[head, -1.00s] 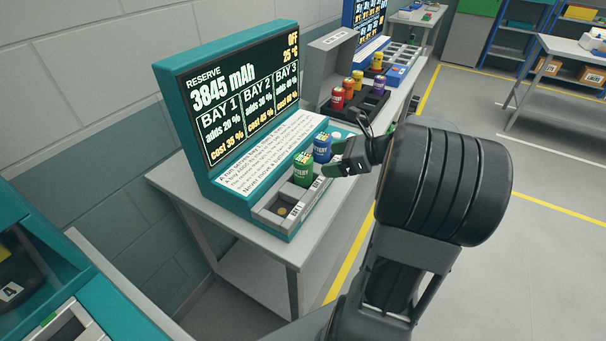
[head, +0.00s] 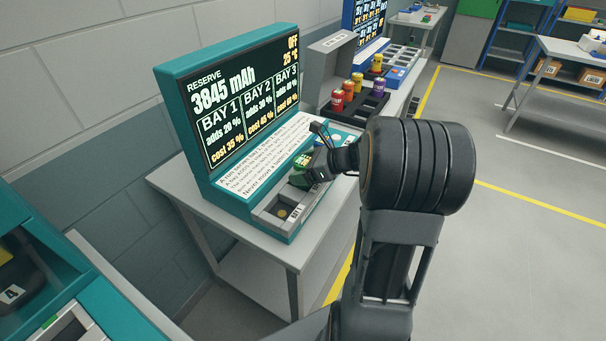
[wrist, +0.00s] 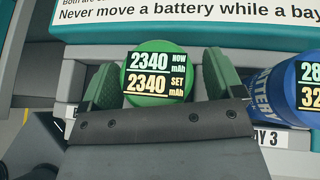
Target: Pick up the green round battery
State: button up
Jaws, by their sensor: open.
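The green round battery (wrist: 150,68) stands in a bay of the teal charging station, its round top reading 2340 now and 2340 set. It also shows in the head view (head: 301,161), mostly hidden behind my gripper. My gripper (wrist: 160,80) is open, with one finger on each side of the green battery in the wrist view. I cannot tell whether the fingers touch it. In the head view my gripper (head: 307,170) is over the bays. The station's screen (head: 243,97) reads reserve 3845 mAh, off, with bays 1 to 3 listed.
A blue battery (wrist: 289,92) stands close to the right of my gripper, by the bay 3 label. An empty bay (head: 279,212) is at the station's near end. A black tray (head: 372,106) with red, orange and purple batteries stands farther back.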

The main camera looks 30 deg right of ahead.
jog(key=c, duration=1.2)
jog(key=shift+c, duration=0.2)
jog(key=shift+r, duration=0.2)
